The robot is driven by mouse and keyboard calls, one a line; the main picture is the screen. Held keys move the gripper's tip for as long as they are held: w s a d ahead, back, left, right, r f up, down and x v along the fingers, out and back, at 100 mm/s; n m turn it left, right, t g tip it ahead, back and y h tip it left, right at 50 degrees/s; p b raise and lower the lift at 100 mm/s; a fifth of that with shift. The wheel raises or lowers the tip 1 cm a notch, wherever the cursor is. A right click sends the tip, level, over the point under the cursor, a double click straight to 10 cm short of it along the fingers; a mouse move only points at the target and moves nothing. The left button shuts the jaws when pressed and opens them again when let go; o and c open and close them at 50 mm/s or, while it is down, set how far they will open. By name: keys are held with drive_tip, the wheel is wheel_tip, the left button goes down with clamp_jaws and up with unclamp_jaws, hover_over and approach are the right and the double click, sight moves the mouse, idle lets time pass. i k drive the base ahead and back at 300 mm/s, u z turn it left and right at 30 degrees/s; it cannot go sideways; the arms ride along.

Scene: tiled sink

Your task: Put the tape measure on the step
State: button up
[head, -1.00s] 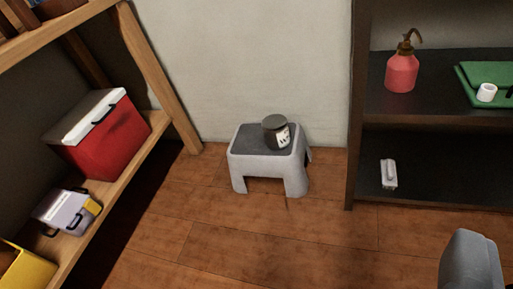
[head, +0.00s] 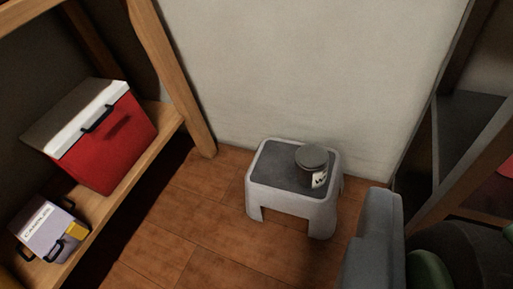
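The step (head: 262,200) is a small grey stool with a dark top, standing on the floor against the wall. A dark-lidded jar (head: 312,158) with a pale label stands on the right part of its top. My gripper (head: 405,255) shows at the lower right, in front of and right of the step; one grey finger is visible. Against that finger is a rounded black and green object, which looks like the tape measure (head: 465,250), held and cut off by the picture's edge. The other finger is out of view.
A wooden shelf on the left holds a red cooler (head: 108,140) with a white lid and a grey-and-yellow box (head: 48,232). A dark shelf (head: 468,118) stands close on the right. The step's left top and the floor before it are clear.

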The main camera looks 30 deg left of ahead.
sight(265, 167)
drive_tip(key=u, duration=0.4)
drive_tip(key=i, duration=1.65)
drive_tip(key=u, duration=0.15)
